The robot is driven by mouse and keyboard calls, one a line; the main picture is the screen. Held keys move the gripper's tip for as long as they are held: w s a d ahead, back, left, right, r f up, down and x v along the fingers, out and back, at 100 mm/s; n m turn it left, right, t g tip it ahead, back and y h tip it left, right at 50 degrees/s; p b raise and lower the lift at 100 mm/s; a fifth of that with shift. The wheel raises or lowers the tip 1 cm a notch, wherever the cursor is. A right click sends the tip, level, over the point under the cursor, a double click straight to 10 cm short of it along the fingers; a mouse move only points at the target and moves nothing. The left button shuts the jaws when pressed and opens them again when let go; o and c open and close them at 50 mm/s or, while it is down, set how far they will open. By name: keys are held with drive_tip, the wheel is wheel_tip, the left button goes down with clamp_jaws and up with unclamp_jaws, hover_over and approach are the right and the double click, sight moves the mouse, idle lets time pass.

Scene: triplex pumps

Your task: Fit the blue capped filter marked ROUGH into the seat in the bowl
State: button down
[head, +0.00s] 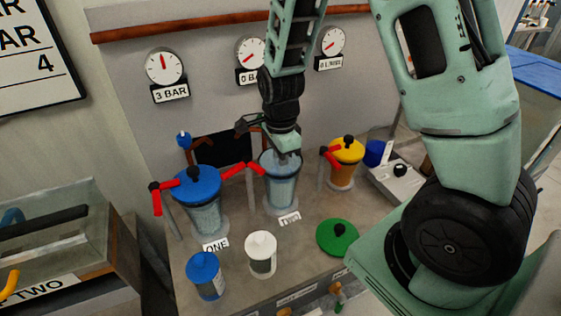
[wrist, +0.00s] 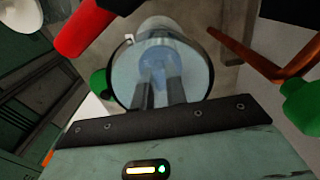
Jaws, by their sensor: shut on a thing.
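The open clear bowl (head: 281,192) stands in the middle of the bench; it also shows in the wrist view (wrist: 197,72). My gripper (head: 287,157) points down into its mouth. In the wrist view the two dark fingers (wrist: 160,92) reach inside the bowl, shut on a blue thing (wrist: 154,62) seen through bluish haze. Its marking and the seat under it are hidden, so I cannot tell if it touches the seat. Another blue capped filter (head: 206,276) stands upright on the bench at the front left; its label is too small to read.
A white capped filter (head: 262,255) stands in front of the bowl. A green lid (head: 337,237) lies to its right. A blue-lidded bowl (head: 199,195) is at left, a yellow-lidded bowl (head: 344,165) at right. Red handles (head: 239,170) stick out close to the middle bowl.

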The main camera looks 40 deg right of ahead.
drive_tip(key=c, duration=1.4)
unclamp_jaws()
drive_tip(key=shift+r, duration=0.1)
wheel_tip(320, 180, up, 11)
drive_tip(key=s+a+r+n, duration=0.1)
drive_tip(key=s+a+n, duration=1.7)
drive_tip(key=n, duration=1)
drive_tip(key=shift+s+r+y+p, duration=0.3)
drive_tip(key=shift+s, duration=0.65)
drive_tip(key=shift+a, duration=0.1)
